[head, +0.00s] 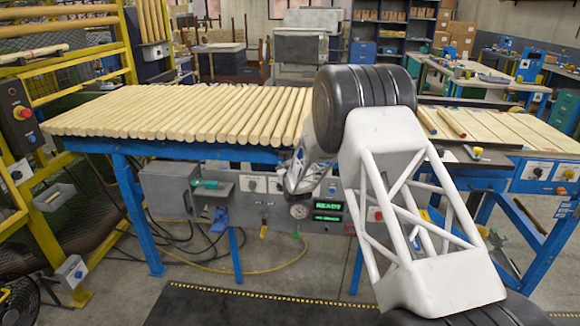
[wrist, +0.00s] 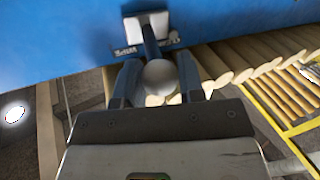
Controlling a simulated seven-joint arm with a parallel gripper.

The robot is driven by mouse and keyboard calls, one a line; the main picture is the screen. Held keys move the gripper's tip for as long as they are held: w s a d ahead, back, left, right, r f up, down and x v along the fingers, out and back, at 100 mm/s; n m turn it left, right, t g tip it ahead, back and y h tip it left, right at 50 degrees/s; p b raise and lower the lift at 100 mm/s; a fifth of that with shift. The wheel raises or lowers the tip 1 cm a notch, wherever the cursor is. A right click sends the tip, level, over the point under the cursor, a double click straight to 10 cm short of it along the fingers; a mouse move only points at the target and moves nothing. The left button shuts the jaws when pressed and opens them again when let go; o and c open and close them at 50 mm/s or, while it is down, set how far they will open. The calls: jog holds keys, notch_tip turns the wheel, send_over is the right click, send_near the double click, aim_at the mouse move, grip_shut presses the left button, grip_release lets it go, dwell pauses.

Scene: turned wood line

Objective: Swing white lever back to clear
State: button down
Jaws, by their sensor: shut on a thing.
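In the wrist view the white lever's round knob (wrist: 160,77) sits between the two fingers of my gripper (wrist: 158,80), which is shut on it. A dark shaft runs from the knob to a pale mounting plate on the blue frame (wrist: 70,30). Small labels (wrist: 126,51) flank the shaft; their lettering is too small and tilted to read surely. In the head view my gripper (head: 300,172) is at the front of the blue-framed table, below the dowels' ends. My arm hides the lever there.
Many pale dowels (head: 190,115) lie side by side on the blue-framed table (head: 125,146). Below them a grey control panel carries a green READY display (head: 328,206) and a gauge (head: 299,210). Yellow fencing (head: 60,65) stands at left. More boards (head: 500,130) lie at right.

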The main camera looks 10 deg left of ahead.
jog(key=w+a+m+t+h, duration=0.1)
jog(key=a+m+h, duration=0.3)
jog(key=a+h, duration=0.2)
jog(key=shift+w+a+m+h, duration=0.15)
jog(key=shift+a+m+h, duration=0.25)
jog(key=shift+h, duration=0.3)
dwell(0.4)
jog(key=shift+a+r, duration=0.1)
jog(key=shift+r, duration=0.05)
jog(key=c, duration=0.8)
grip_release()
jog(key=shift+o, duration=0.2)
jog(key=s, duration=0.7)
jog(key=shift+s+a, duration=0.2)
jog(key=shift+s, duration=0.2)
